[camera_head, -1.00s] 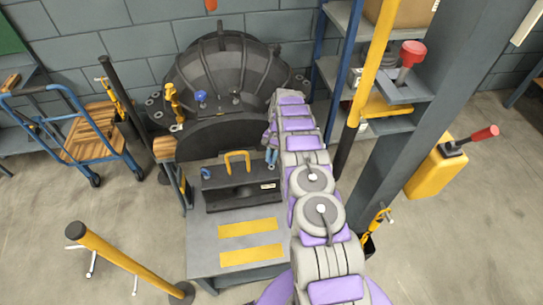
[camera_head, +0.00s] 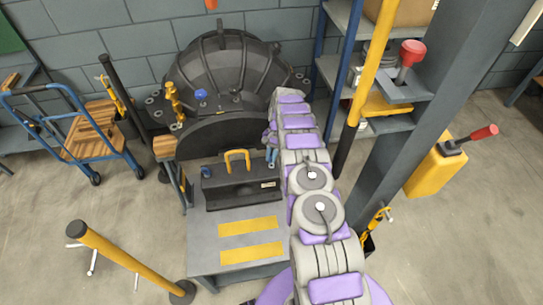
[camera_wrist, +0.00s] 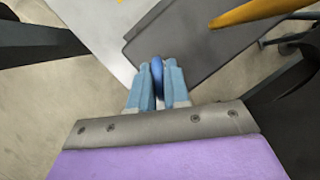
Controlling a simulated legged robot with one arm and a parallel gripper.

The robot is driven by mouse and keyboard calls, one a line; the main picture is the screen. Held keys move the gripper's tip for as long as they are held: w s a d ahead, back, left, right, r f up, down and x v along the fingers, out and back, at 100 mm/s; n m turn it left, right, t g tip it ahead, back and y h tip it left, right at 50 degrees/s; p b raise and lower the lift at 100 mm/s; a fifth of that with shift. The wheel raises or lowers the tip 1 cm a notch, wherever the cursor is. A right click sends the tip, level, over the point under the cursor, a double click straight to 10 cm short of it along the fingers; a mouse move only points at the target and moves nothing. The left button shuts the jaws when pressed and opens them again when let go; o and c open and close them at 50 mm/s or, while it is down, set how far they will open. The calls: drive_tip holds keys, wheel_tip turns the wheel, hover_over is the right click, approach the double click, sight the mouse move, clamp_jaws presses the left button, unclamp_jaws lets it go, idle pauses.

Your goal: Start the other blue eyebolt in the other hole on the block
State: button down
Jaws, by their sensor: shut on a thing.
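A small blue piece, apparently an eyebolt (camera_head: 206,172), sits at the block's left end. My gripper (camera_head: 271,155) is beside the block's right end in the head view. In the wrist view its pale blue fingers (camera_wrist: 158,88) are shut on a darker blue eyebolt (camera_wrist: 157,70), of which only a narrow edge shows. The dark block surface (camera_wrist: 185,40) lies beyond the fingertips. I cannot see the other hole or whether the eyebolt touches the block.
A large dark casing (camera_head: 225,70) with a blue fitting (camera_head: 200,96) on its flange stands behind the block. A shelf and a yellow post (camera_head: 372,60) are close on the right. The bench front (camera_head: 235,240) with yellow strips is clear. A yellow barrier post (camera_head: 130,258) stands front left.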

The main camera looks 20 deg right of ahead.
drive_tip(key=shift+f, duration=0.8)
idle(0.4)
